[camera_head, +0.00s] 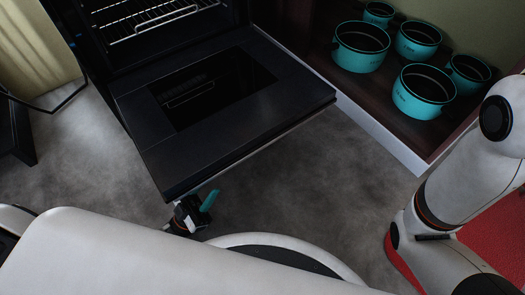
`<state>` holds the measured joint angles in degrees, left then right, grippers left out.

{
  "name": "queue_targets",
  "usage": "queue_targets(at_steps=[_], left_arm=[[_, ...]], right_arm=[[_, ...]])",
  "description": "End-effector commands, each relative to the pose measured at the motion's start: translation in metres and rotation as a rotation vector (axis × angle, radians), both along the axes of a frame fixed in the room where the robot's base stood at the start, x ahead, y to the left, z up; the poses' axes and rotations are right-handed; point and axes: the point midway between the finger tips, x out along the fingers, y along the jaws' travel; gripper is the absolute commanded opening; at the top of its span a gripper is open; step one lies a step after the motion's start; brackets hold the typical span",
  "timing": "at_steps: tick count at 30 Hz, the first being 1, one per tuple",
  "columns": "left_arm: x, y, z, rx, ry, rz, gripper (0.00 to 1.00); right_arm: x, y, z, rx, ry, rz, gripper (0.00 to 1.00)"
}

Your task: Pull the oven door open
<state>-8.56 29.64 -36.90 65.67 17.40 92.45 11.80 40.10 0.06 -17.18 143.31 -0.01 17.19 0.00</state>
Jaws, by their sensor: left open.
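The oven door (225,95) is folded down, looking roughly level, with its dark glass pane and inner face upward. Behind it the oven cavity (115,55) is open and shows wire racks (150,18). My left gripper (203,205) is at the near left corner of the door, just below its front edge. One teal finger shows, and the gripper is open. The door's handle is hidden under the front edge, and I cannot tell whether the gripper touches the door. My right arm shows at the right, but its gripper is out of view.
Several teal pots (361,47) stand on a dark wooden shelf (385,110) with a white front edge, right of the oven. A yellowish panel (40,45) is at the far left. Grey floor (320,185) is clear in front of the door. A red surface (497,235) lies at the right.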

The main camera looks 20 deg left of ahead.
Motion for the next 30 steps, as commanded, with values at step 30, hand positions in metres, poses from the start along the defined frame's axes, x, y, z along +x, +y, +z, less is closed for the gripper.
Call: queue_targets(at_steps=[30], left_arm=[[0.113,-0.081,0.019,0.004,-0.005,0.005,0.42]], right_arm=[[0.001,0.0,-0.057,-0.001,0.003,0.0,0.51]])
